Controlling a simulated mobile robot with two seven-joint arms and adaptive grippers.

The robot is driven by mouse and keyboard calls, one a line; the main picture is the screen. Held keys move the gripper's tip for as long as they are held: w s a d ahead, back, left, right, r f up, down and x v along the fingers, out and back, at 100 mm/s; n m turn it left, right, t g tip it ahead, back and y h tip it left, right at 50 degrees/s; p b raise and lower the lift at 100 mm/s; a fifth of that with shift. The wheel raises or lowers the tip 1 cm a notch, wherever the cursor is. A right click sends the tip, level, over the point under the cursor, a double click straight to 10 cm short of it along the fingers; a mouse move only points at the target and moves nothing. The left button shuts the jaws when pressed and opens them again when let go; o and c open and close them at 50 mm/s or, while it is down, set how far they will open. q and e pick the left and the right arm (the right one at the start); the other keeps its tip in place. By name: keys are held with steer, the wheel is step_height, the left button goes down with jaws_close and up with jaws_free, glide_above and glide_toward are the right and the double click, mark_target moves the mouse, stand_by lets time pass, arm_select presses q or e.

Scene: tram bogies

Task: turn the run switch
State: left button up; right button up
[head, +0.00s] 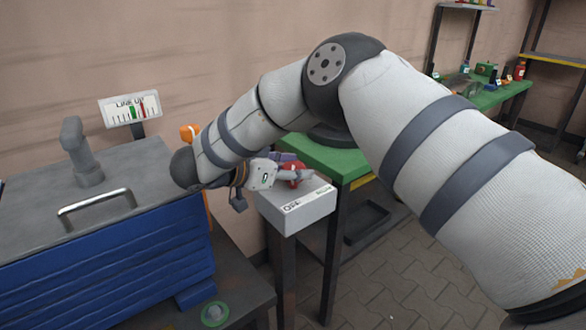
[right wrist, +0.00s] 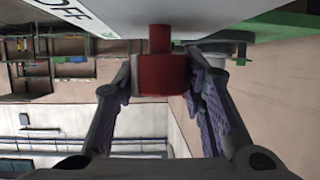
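The run switch is a red knob (head: 294,172) on a grey-white box (head: 298,206) with a printed label on its front. In the right wrist view the red knob (right wrist: 161,75) stands out on a short red stem from the box (right wrist: 130,14), where the letters "OFF" show in part. My right gripper (head: 284,170) is at the box, and its two fingers (right wrist: 158,82) stand on either side of the knob. A narrow gap seems to show beside the left finger; contact on the right side is unclear. My left gripper is not in view.
A blue cabinet (head: 110,262) with a grey top and a metal handle (head: 97,207) stands at left. A sign (head: 130,109) reads "LINE UP". A green-topped table (head: 318,160) is behind the box. A green button (head: 214,313) sits low in front. Paved floor lies right.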

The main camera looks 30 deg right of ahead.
steer(key=o, duration=0.5)
steer(key=shift+c, duration=0.2)
steer(key=v, duration=1.2)
